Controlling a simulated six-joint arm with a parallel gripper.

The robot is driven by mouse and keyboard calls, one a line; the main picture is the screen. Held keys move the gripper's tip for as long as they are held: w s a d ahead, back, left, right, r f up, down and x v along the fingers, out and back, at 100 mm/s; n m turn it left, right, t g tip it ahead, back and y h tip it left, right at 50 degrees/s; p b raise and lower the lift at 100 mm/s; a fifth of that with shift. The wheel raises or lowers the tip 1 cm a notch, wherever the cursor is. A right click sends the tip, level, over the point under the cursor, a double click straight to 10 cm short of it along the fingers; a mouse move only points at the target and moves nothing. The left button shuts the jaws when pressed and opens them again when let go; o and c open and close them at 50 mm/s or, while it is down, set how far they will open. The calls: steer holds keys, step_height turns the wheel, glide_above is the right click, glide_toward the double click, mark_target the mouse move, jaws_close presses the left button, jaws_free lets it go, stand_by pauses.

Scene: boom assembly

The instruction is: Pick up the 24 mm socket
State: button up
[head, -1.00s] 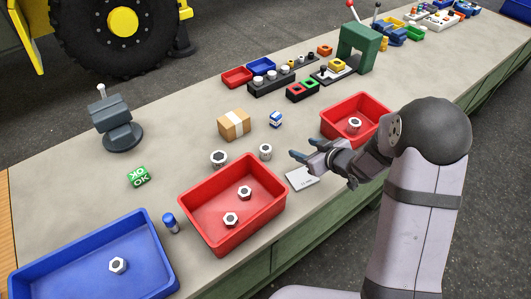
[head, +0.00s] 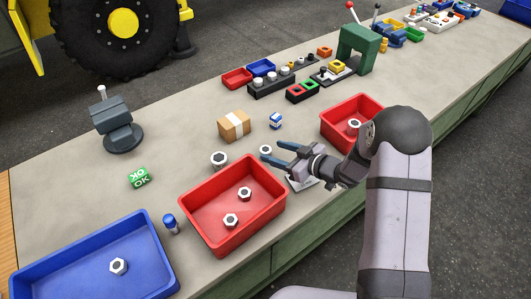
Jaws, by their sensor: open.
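Two silver sockets stand upright on the bench: a larger one (head: 219,160) behind the near red tray, and a smaller one (head: 265,151) to its right. No size marking is readable, so I cannot tell which is the 24 mm socket. My gripper (head: 272,153) is open and low over the bench, its blue-grey fingers pointing left. Its fingertips are at the smaller socket, which shows at or just beyond the gap between them. I cannot tell whether either finger touches it. Nothing is held.
The near red tray (head: 191,238) holds two hex nuts, the far red tray (head: 367,101) one, and the blue tray (head: 62,252) one. A white card (head: 300,186) lies under my gripper. A cardboard box (head: 234,126) and a small blue-white box (head: 275,121) stand behind the sockets.

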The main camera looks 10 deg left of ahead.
mark_target(266, 149)
steer(key=shift+p+x, duration=0.85)
steer(key=shift+x, duration=1.65)
steer(key=shift+s, duration=0.15)
steer(key=c, duration=1.2)
